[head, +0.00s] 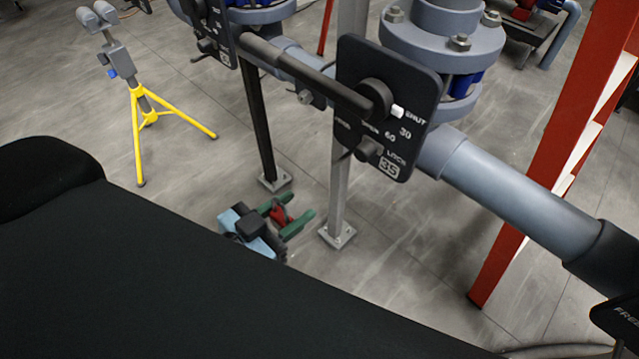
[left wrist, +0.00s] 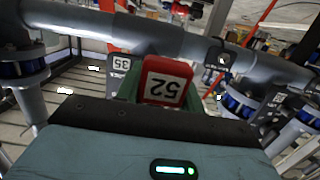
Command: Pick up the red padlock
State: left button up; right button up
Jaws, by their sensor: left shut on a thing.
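My left gripper (head: 299,206) is low in the middle of the head view, with green fingers and a blue-grey body. It is shut on the red padlock (head: 281,215), which shows between the fingers. In the left wrist view the padlock (left wrist: 165,82) is a red block with a white label reading 52, seen upside down. A green finger (left wrist: 131,82) shows beside it; the padlock hides much of the fingers. The padlock's shackle cannot be made out. My right gripper is not in view.
A grey pipe (head: 510,195) with a black valve plate (head: 388,108) marked 35 runs above and right of the gripper. Steel posts (head: 345,190) stand close by. A red beam (head: 540,160) stands right, a yellow-legged stand (head: 145,100) left. Open floor lies between.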

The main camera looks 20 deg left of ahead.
aim_at(276, 222)
pick_arm(q)
jog(key=shift+v, duration=1.15)
jog(key=shift+s+a+f+p, duration=0.15)
jog(key=shift+s+a+p, duration=0.15)
jog(key=shift+s, duration=0.35)
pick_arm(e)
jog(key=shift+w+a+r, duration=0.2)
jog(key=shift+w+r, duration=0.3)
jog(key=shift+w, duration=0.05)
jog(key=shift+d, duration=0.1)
pick_arm(q)
jog(key=shift+r+p, duration=0.3)
jog(key=shift+p, duration=0.05)
jog(key=shift+r+p, duration=0.5)
jog(key=shift+p, duration=0.1)
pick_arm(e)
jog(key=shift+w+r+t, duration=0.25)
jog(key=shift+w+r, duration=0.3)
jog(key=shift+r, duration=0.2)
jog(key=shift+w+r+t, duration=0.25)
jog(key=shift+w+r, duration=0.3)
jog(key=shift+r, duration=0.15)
pick_arm(q)
jog(key=shift+s, duration=0.1)
